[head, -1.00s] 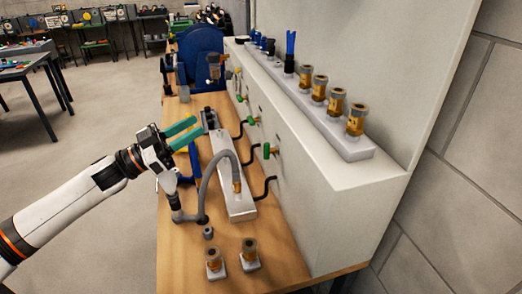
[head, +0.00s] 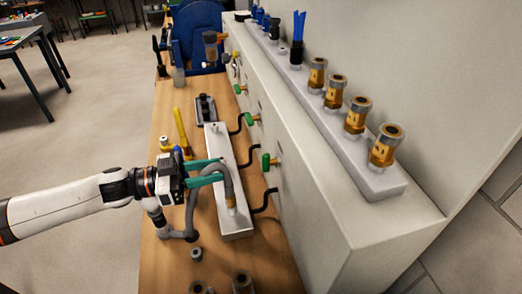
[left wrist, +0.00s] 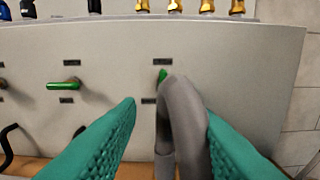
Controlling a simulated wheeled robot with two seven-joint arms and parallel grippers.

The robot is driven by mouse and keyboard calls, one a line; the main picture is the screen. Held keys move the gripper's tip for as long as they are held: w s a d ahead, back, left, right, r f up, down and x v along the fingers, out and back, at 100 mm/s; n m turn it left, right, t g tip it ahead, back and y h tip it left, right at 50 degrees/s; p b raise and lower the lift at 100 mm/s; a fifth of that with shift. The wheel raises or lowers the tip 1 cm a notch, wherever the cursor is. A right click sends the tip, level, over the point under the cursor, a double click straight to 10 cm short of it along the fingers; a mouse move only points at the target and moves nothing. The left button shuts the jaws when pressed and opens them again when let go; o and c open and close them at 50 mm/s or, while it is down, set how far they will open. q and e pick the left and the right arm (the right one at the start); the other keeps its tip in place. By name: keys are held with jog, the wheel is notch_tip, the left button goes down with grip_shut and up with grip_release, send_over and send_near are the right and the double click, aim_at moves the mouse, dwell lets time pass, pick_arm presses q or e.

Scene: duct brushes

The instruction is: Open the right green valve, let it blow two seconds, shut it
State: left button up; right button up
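The right green valve (head: 266,163) is on the front of the pale panel, nearest me in the head view. In the left wrist view its green handle (left wrist: 162,75) shows small, partly hidden behind a grey hose (left wrist: 178,115). The middle green valve (head: 250,118) is farther along; its handle (left wrist: 63,86) lies level in the wrist view. My left gripper (head: 222,171) is open, with teal fingers pointing at the panel and some distance short of the right valve. The hose arch (head: 229,178) stands between the fingertips and the valve. My right gripper is not in view.
A white box (head: 233,219) with the hose fitting stands on the wooden bench (head: 165,260). Black bent pipes (head: 262,201) come from the panel. Brass fittings (head: 354,115) stand on a rail on top. A yellow tool (head: 181,130) lies behind the gripper.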

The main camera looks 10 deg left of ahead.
pick_arm(q)
jog(key=p, duration=0.1)
send_near(271, 162)
jog(key=shift+w+d+r, duration=0.2)
jog(key=shift+w+d, duration=0.05)
jog(key=shift+d, duration=0.2)
jog(key=p+x, duration=0.1)
jog(key=x, duration=0.5)
jog(key=shift+w+f, duration=0.2)
jog(key=shift+w, duration=0.05)
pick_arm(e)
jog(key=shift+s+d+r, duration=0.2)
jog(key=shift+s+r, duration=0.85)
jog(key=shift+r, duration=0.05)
pick_arm(q)
jog(key=shift+d, duration=0.1)
grip_shut()
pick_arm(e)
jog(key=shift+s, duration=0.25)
